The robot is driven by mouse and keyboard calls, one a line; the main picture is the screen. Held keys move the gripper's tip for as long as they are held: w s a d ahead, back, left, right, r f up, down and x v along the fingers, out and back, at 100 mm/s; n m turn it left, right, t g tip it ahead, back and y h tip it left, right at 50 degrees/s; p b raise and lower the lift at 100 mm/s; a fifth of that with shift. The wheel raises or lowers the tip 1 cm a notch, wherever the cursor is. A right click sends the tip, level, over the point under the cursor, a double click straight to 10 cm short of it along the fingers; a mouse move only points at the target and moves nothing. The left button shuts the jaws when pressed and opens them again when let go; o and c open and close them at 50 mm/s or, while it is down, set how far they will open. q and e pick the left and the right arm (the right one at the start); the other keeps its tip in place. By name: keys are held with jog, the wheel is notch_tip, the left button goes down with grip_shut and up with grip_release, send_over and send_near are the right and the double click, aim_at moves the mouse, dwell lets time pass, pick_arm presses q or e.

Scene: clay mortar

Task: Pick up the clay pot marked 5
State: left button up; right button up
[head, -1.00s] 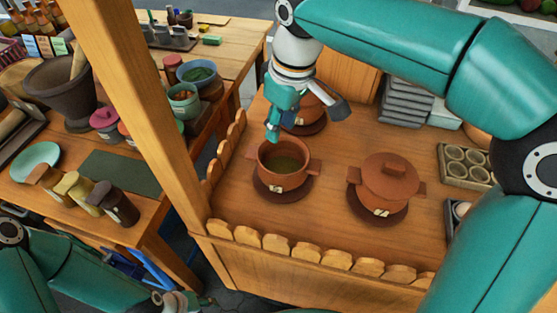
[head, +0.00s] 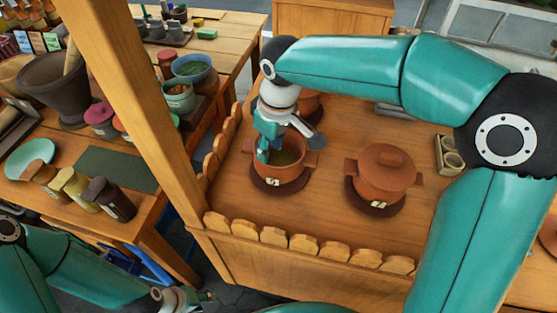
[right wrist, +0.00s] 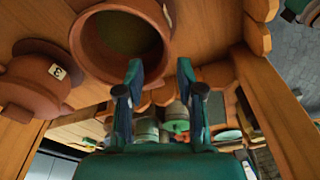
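Three clay pots stand on the wooden counter. One is open with greenish contents (head: 284,168), one is lidded (head: 384,176), and a third (head: 310,104) is partly hidden behind my right arm. Each near pot has a pale label, too small to read in the head view. My right gripper (head: 264,152) is at the left rim of the open pot; contact is unclear. In the right wrist view its two fingers (right wrist: 160,82) are apart and empty, below the open pot's rim (right wrist: 78,48) in the picture. My left gripper (head: 200,300) is low at the bottom left, fingers unclear.
A scalloped wooden edging (head: 275,237) runs along the counter's front and left. A wooden post (head: 135,115) rises at its left corner. Spice jars (head: 110,200) stand on the left table.

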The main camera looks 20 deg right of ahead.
send_over(266, 179)
jog(key=shift+w+d+f+p, duration=0.1)
jog(key=shift+w+f+p, duration=0.1)
jog(key=shift+f, duration=1.5)
jog(key=shift+w+f+p, duration=0.1)
jog(key=shift+w+f, duration=0.05)
jog(key=shift+f, duration=1.55)
grip_shut()
jog(key=shift+r, duration=0.1)
